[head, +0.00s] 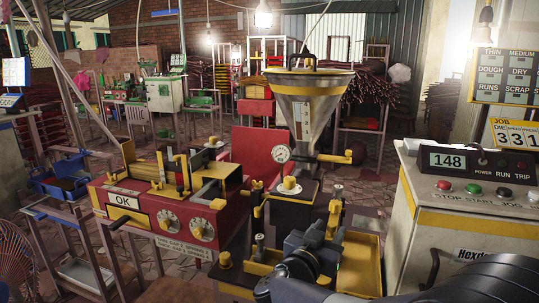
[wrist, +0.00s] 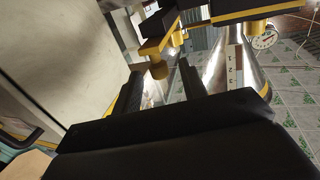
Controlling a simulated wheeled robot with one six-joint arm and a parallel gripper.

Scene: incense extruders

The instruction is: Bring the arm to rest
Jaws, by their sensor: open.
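My gripper (wrist: 160,82) shows in the wrist view with its two dark fingers spread apart. No held object shows between them. A yellow knob on a bar (wrist: 152,48) appears just past the fingertips; I cannot tell the gap. The wrist view looks tilted, with the metal hopper cone (wrist: 238,75) to the right of the fingers. In the head view the hopper (head: 305,100) stands upright at the centre.
A red machine marked OK (head: 125,201) stands at left. A pale control cabinet (head: 440,235) with a 148 display (head: 448,161) stands at right. A yellow tray (head: 362,265) is low between hopper and cabinet. A pressure gauge (head: 281,153) and side handle (head: 335,158) stick out from the hopper.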

